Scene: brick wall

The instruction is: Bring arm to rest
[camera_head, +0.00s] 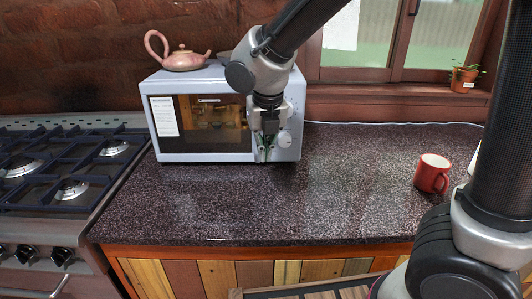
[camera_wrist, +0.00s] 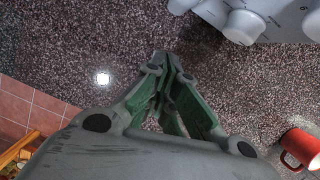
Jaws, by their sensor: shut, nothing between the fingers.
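My gripper (camera_head: 264,151) hangs pointing down in front of the right part of the microwave in the head view. In the wrist view my gripper (camera_wrist: 163,62) has its green-sided fingers together at the tips, with nothing between them. It is above the dark speckled countertop (camera_head: 330,200). My arm comes in from the upper right and bends above the microwave. I cannot tell the exact gap between the fingertips and the microwave front.
A pale blue microwave (camera_head: 217,156) stands on the counter with a pink teapot (camera_head: 184,60) on top. A red mug (camera_head: 432,175) stands at the right; it also shows in the wrist view (camera_wrist: 302,146). A stove (camera_head: 60,170) is at the left. The middle counter is clear.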

